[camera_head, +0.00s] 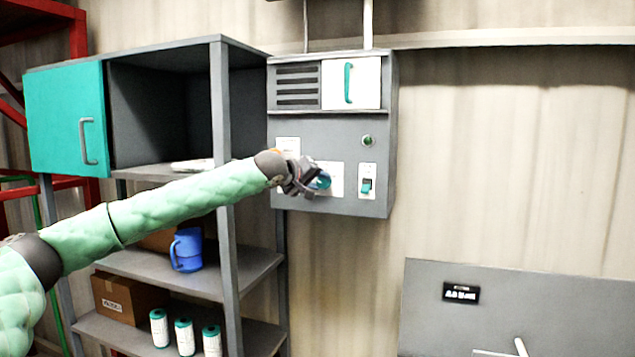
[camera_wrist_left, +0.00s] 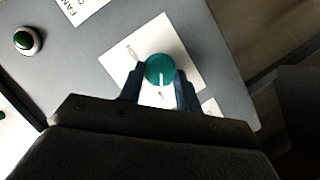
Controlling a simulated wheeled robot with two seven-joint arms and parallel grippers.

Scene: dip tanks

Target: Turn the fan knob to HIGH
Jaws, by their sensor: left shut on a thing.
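The teal fan knob (camera_head: 322,181) sits on a white label plate on the grey control box (camera_head: 340,208) on the wall. In the left wrist view the round knob (camera_wrist_left: 160,66) shows a white pointer line that points down in the picture. My left gripper (camera_head: 312,184) reaches the box from the left. Its two fingers (camera_wrist_left: 160,90) are shut on the knob, one on each side. The marks on the label plate (camera_wrist_left: 185,48) are too small or covered to read. My right gripper is not in view.
A green button (camera_head: 367,140) and a teal rocker switch (camera_head: 366,186) are right of the knob. Above are a vent (camera_head: 297,85) and a white door with a teal handle (camera_head: 348,83). A grey shelf unit (camera_head: 222,130) with a blue mug (camera_head: 186,251) stands to the left.

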